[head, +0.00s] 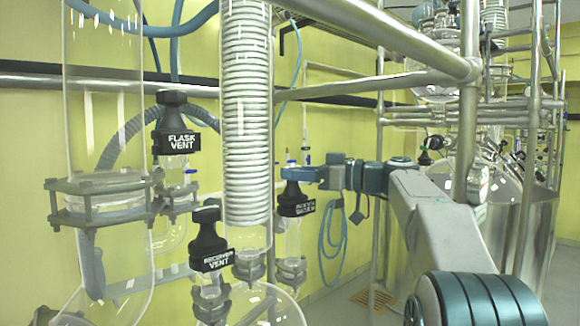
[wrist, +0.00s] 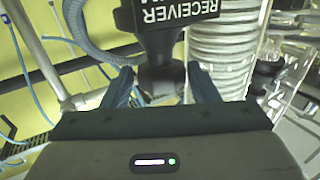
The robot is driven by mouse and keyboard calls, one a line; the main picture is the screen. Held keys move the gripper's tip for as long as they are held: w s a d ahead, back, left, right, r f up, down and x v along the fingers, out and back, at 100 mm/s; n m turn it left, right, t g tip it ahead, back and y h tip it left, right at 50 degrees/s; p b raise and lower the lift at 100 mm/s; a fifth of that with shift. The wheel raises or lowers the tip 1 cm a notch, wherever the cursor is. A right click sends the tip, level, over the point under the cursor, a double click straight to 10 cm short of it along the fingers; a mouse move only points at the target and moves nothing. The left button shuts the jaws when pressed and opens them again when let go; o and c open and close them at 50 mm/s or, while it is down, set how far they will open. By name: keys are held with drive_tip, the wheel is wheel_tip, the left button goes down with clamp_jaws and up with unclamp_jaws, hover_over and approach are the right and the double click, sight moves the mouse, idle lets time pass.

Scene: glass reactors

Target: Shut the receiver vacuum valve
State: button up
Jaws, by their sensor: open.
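The receiver vacuum valve (head: 296,206) is a black knob with a white-lettered label, on a glass neck right of the coiled condenser in the head view. In the wrist view the valve (wrist: 165,45) is at top centre, its label upside down and partly cut off; "RECEIVER" is legible. My gripper (head: 290,174) reaches it from the right in the head view. In the wrist view my gripper (wrist: 163,82) is open, with one blue finger on each side of the valve's dark stem. Gaps show beside the stem, and I cannot tell if either finger touches it.
The receiver vent valve (head: 211,240) and flask vent valve (head: 175,128) stand to the left. The coiled condenser (head: 246,115) is close beside the target valve. A metal frame bar (head: 400,35) crosses above my arm, and an upright post (head: 468,120) stands near it.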

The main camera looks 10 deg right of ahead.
drive_tip(key=shift+x, duration=0.95)
drive_tip(key=c, duration=0.7)
drive_tip(key=shift+s+a+f+t+b, duration=0.1)
drive_tip(key=shift+f+t+b, duration=0.1)
drive_tip(key=shift+t+b, duration=0.3)
drive_tip(key=shift+f+m+t+h+b, duration=0.1)
drive_tip(key=shift+m+t+h+b, duration=0.45)
drive_tip(key=shift+b, duration=0.65)
drive_tip(key=m+t+h+b, duration=0.2)
drive_tip(key=m+h+b, duration=0.1)
drive_tip(key=b, duration=0.2)
drive_tip(key=shift+t, duration=0.35)
drive_tip(key=m+t+h, duration=0.1)
drive_tip(key=m+h+b, duration=0.1)
drive_tip(key=h, duration=0.1)
drive_tip(key=shift+r+m+t+h, duration=0.25)
drive_tip(key=shift+r+t, duration=0.05)
drive_tip(key=shift+t, duration=0.1)
drive_tip(key=shift+r+m+t+h, duration=0.1)
drive_tip(key=shift+m+t+h, duration=0.4)
drive_tip(key=shift+m+h, duration=0.7)
drive_tip(key=shift+h, duration=0.5)
